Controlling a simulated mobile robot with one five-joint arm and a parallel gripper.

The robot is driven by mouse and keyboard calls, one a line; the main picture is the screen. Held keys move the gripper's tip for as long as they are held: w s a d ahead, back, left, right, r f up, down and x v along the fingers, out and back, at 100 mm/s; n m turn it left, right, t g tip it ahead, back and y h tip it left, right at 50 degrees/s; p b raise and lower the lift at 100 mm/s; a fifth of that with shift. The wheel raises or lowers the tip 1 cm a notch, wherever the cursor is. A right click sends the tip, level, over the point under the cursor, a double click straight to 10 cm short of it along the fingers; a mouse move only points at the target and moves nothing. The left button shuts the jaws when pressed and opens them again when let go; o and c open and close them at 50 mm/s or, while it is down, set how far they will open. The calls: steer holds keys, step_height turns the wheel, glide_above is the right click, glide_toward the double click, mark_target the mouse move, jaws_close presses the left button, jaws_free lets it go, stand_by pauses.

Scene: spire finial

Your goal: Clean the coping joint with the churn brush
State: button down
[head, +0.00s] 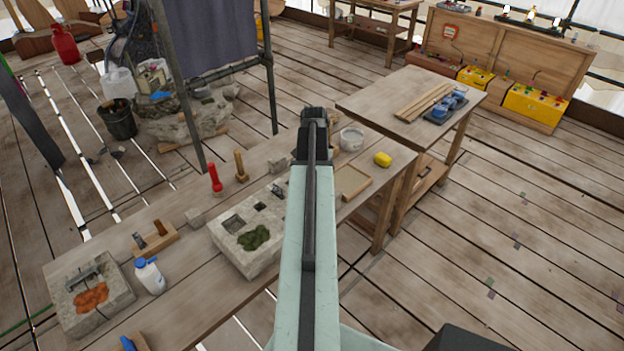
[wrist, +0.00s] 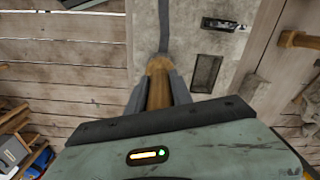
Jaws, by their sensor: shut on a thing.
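My gripper (wrist: 159,76) is shut on a tan wooden handle (wrist: 158,88), which I take to be the churn brush's. The brush's bristles cannot be made out. A pale stone block (head: 230,252) with a green mossy patch (head: 253,237) and dark recesses lies on the bench in the head view. In the wrist view the grey stone (wrist: 185,45) shows two dark slots. Whether the brush touches the stone cannot be told. In the head view my arm hides the fingers.
Open plank floor lies right.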

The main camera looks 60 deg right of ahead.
steer(key=shift+d, duration=0.15)
steer(key=shift+s+d, duration=0.25)
steer(key=shift+d, duration=0.45)
steer(key=shift+s+d, duration=0.25)
steer(key=shift+d, duration=0.4)
steer(key=shift+r, duration=0.15)
step_height(320, 180, up, 7)
steer(key=p, duration=0.7)
